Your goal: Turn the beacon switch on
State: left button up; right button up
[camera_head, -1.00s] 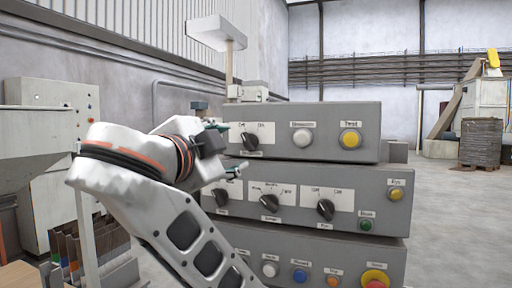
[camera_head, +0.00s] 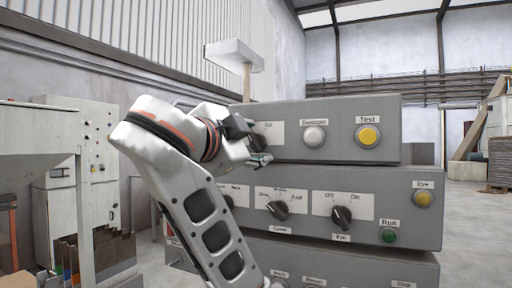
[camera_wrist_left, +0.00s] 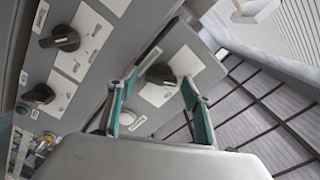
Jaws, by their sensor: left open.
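A dark rotary switch (camera_wrist_left: 160,74) on a white plate sits at the left of the top grey control box (camera_head: 290,112). I take it for the beacon switch, but its name label is not readable. In the head view it is mostly hidden behind my left gripper (camera_head: 259,143). In the left wrist view the open left gripper (camera_wrist_left: 161,78) has its two green-lined fingers on either side of the switch, with nothing held. Whether they touch it is unclear. Which way the switch points is not clear. My right gripper is not in view.
The top box also has a white button (camera_head: 314,136) and a yellow Test button (camera_head: 368,135). The middle box below holds similar knobs (camera_head: 342,217), a green Run button (camera_head: 388,235) and a yellow button (camera_head: 423,198). A grey cabinet (camera_head: 100,150) stands at the left.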

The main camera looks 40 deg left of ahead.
pick_arm(q)
jog(key=shift+r, duration=0.1)
jog(key=c, duration=1.1)
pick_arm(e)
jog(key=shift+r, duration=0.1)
pick_arm(q)
jog(key=shift+s+m+p, duration=0.1)
jog(key=shift+m+p, duration=0.4)
jog(key=shift+m, duration=0.6)
jog(key=m+p, duration=0.1)
jog(key=m, duration=0.1)
jog(key=shift+m, duration=0.4)
jog(key=m+p, duration=0.1)
jog(key=m, duration=0.2)
jog(key=shift+m+p, duration=0.55)
jog(key=shift+m, duration=0.65)
jog(key=shift+f+m, duration=0.2)
jog(key=shift+m, duration=0.5)
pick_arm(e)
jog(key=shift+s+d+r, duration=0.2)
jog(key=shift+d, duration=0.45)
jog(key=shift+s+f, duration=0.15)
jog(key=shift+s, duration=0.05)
